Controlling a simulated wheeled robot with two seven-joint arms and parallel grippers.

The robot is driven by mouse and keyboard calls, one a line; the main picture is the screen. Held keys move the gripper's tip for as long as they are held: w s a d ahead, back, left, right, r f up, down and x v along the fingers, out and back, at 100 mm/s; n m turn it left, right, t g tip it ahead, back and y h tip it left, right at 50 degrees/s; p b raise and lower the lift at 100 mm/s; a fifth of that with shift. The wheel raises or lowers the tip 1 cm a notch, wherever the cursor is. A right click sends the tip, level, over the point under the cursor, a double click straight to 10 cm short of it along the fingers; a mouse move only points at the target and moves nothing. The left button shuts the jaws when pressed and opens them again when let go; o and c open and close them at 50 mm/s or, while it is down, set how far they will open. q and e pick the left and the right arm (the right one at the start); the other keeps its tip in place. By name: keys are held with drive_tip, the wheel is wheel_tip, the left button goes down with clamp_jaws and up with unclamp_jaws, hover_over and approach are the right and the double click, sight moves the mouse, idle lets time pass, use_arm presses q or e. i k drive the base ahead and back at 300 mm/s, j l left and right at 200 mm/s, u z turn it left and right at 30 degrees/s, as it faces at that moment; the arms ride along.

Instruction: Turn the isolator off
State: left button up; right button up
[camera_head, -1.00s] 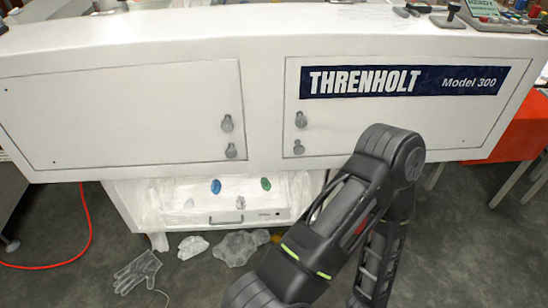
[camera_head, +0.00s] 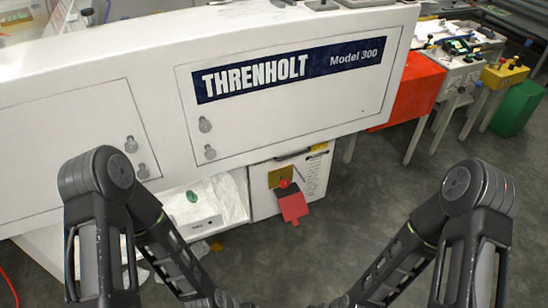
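The isolator is a red knob (camera_head: 285,183) on a yellow plate (camera_head: 279,174), on a white cabinet (camera_head: 261,203) under the machine. A red tag (camera_head: 293,205) hangs below the knob and covers part of the cabinet front. The knob is small here, and I cannot read its position. My two arms come in at the left and right, with their elbows raised and their forearms slanting down to the bottom middle. Both grippers are beyond the bottom edge, so nothing shows of their fingers or of anything in them.
The white THRENHOLT machine body (camera_head: 290,125) overhangs the cabinet. A pale label sheet (camera_head: 313,175) is on the cabinet's right side. Clear plastic film (camera_head: 225,195) hangs left of it. A red-sided table (camera_head: 412,88) and a green bin (camera_head: 518,108) stand right. Grey floor before the cabinet is open.

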sight(285, 183)
drive_tip(key=i+l+z, duration=0.2)
drive_tip(key=i+z, duration=0.75)
drive_tip(key=k+l, duration=0.05)
